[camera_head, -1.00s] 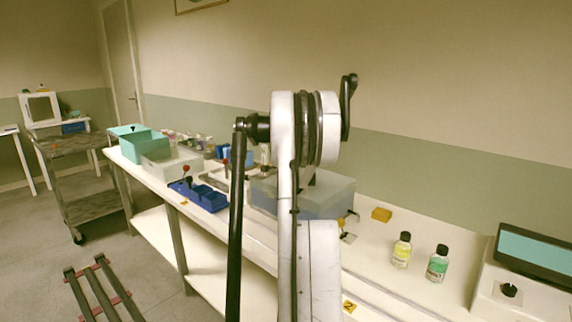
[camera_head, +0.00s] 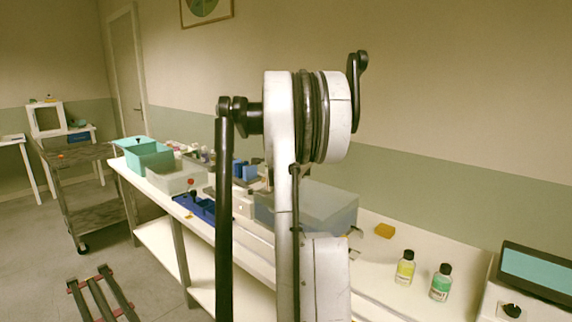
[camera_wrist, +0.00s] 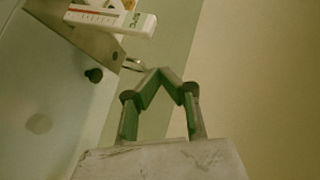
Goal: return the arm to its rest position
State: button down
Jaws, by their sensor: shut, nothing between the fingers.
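My gripper (camera_wrist: 158,72) shows in the wrist view, its green-grey fingers meeting at the tips with nothing between them. It is shut in front of the wall, apart from any object. In the head view my arm stands raised in the middle and covers part of the bench; the gripper itself cannot be made out there. A yellow-labelled bottle (camera_head: 405,268) and a green-labelled bottle (camera_head: 441,283) stand upright on the white bench (camera_head: 385,290), to the right of my arm.
A grey translucent box (camera_head: 320,205) stands behind my arm. A blue rack (camera_head: 195,205), teal bin (camera_head: 148,157) and several small bottles are further left. A device with a screen (camera_head: 540,273) is at right. A metal cart (camera_head: 95,210) stands on the floor. In the wrist view, a white device (camera_wrist: 135,22) is near the top.

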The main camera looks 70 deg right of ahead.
jog(key=shift+w+a+r, duration=0.1)
jog(key=shift+a+r, duration=0.25)
jog(key=shift+r, duration=0.05)
jog(key=w+a+n+t+y+b, duration=0.1)
jog(key=w+a+n+y, duration=0.3)
jog(key=a, duration=0.7)
jog(key=w+a+f+n, duration=0.1)
jog(key=w+a, duration=0.4)
jog(key=a, duration=0.6)
jog(key=w+a+n+t+y+b, duration=0.1)
jog(key=w+a+n, duration=0.3)
jog(key=a, duration=0.7)
jog(key=a+f+n+y, duration=0.25)
jog(key=a+n, duration=0.25)
jog(key=a, duration=1.5)
jog(key=s+a+f+n+y+p, duration=0.1)
jog(key=s+a+f+n+y, duration=0.1)
jog(key=s+a+n, duration=0.4)
jog(key=s+a+f+n+g+y+p, duration=0.1)
jog(key=s+a+f+n+y, duration=0.2)
jog(key=s+a+n, duration=0.4)
jog(key=s+a, duration=0.3)
jog(key=a, duration=0.4)
jog(key=s+a+f, duration=0.1)
jog(key=s+a, duration=0.3)
jog(key=a, duration=0.3)
jog(key=shift+a, duration=0.15)
